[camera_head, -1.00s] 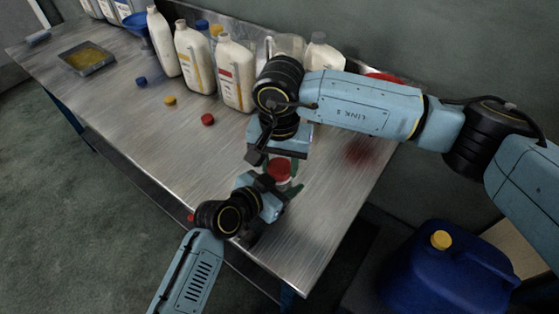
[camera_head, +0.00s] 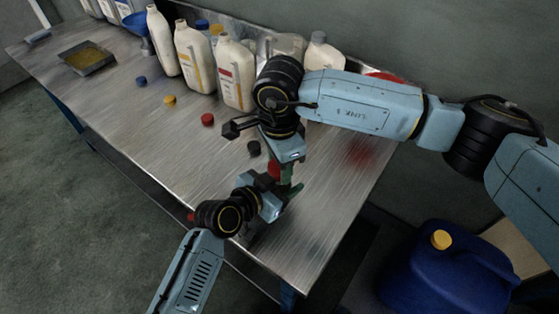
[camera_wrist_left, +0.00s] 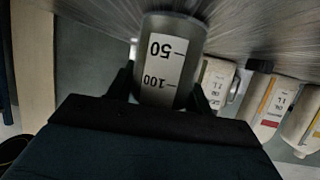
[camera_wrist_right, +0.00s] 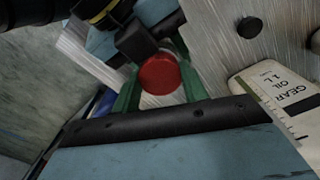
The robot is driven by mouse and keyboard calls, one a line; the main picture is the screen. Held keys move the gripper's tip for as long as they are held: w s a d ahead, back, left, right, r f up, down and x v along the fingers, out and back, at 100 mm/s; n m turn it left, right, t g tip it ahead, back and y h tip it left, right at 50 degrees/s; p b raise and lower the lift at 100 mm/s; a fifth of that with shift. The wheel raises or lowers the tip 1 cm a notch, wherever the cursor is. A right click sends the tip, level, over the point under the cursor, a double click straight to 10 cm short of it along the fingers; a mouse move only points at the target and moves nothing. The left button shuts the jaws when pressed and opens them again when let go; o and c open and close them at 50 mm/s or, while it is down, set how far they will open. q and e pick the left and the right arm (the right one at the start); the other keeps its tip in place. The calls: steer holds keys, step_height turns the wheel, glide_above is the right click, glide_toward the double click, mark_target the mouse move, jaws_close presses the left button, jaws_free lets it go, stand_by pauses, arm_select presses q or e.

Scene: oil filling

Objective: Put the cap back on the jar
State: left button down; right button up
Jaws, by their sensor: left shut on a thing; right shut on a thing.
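The red cap (camera_wrist_right: 160,73) sits between the green fingers of my right gripper (camera_wrist_right: 158,82) in the right wrist view; it also shows, partly covered, in the head view (camera_head: 273,168). My right gripper (camera_head: 283,182) is shut on it, above my left gripper (camera_head: 262,203). The jar is a clear cylinder with a white scale label marked 50 and 100 (camera_wrist_left: 163,68) in the left wrist view. My left gripper (camera_wrist_left: 155,90) is shut on it from both sides. In the head view the grippers mostly hide the jar. I cannot tell whether the cap is seated on its rim.
Loose blue (camera_head: 141,81), yellow (camera_head: 170,100), red (camera_head: 207,119) and black (camera_head: 254,148) caps lie on the metal table (camera_head: 340,185). Several white bottles (camera_head: 236,72) line its back. A tray (camera_head: 87,58) is far left. A blue canister (camera_head: 445,270) stands right of the table.

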steer(key=o, duration=1.1)
steer(key=shift+r, duration=0.1)
steer(key=shift+r, duration=2.2)
steer(key=shift+c, duration=0.4)
steer(key=n, duration=0.1)
steer(key=r+n, duration=0.1)
steer(key=n, duration=0.1)
steer(key=r+n, duration=0.1)
steer(key=n, duration=0.2)
steer(key=r+n, duration=0.1)
steer(key=n, duration=0.3)
steer(key=shift+r, duration=0.25)
